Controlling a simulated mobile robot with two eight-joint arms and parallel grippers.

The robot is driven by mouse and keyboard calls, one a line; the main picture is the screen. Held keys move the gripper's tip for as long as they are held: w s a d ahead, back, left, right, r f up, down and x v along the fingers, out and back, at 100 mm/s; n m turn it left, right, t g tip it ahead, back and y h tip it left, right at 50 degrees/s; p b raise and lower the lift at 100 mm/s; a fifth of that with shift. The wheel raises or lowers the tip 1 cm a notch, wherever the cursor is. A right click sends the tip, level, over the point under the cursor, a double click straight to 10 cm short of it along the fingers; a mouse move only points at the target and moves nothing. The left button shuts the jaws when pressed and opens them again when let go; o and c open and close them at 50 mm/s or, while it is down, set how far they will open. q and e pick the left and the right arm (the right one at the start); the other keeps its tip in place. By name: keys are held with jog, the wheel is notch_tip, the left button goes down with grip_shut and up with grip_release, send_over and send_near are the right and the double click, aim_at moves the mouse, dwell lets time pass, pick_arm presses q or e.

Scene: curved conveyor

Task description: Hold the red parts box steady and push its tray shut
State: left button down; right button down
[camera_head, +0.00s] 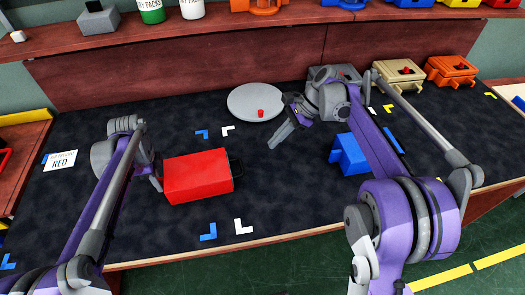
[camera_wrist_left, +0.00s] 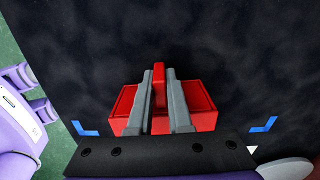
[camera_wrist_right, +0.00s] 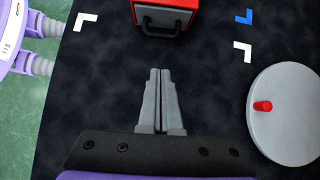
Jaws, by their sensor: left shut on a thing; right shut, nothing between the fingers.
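The red parts box (camera_head: 197,176) lies on the dark mat, left of the middle in the head view. My left gripper (camera_head: 156,182) is at its left end. In the left wrist view its fingers (camera_wrist_left: 159,76) are shut on an upright red fin (camera_wrist_left: 159,90) of the box. A black handle (camera_head: 236,168) sticks out at the box's right end. The right wrist view shows this end with a grey face and the handle (camera_wrist_right: 160,27); how far the tray stands out is unclear. My right gripper (camera_head: 277,138) is shut and empty, up and right of the handle, its fingertips (camera_wrist_right: 160,72) apart from it.
A grey round plate (camera_head: 255,103) with a small red peg (camera_head: 261,113) lies behind. A blue block (camera_head: 348,154) lies right, partly behind my right arm. Blue and white corner marks surround the box. A card reading RED (camera_head: 61,160) lies left. The mat between handle and right gripper is clear.

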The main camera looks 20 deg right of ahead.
jog(key=shift+v, duration=1.4)
pick_arm(q)
jog(key=c, duration=0.8)
grip_release()
jog(key=shift+o, duration=0.2)
